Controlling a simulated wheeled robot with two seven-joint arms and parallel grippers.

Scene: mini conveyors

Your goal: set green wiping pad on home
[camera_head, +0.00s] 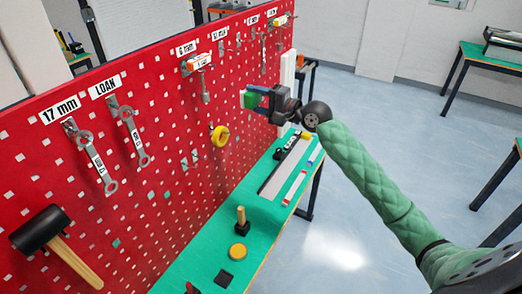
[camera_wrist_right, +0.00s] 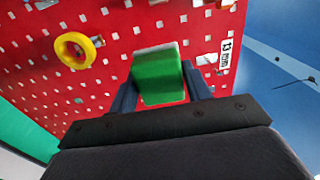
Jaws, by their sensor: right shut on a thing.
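The green wiping pad (camera_head: 251,99) is a green block with a pale edge, held in the air in front of the red pegboard (camera_head: 150,75). My right gripper (camera_head: 262,98) is shut on it. In the right wrist view the pad (camera_wrist_right: 160,78) sits between the two dark fingers, with the red board behind it. I cannot tell whether the pad touches the board. A small black-and-white label (camera_wrist_right: 226,54) shows on the board right of the pad in that view; its text is too small to read. I cannot make out a spot marked home. My left gripper is not in view.
Wrenches (camera_head: 90,156), a black mallet (camera_head: 40,232) and a yellow ring (camera_head: 219,136) hang on the board. On the green bench (camera_head: 195,262) below stand a wooden-handled tool (camera_head: 241,220), a yellow disc (camera_head: 238,253) and a black square (camera_head: 223,278).

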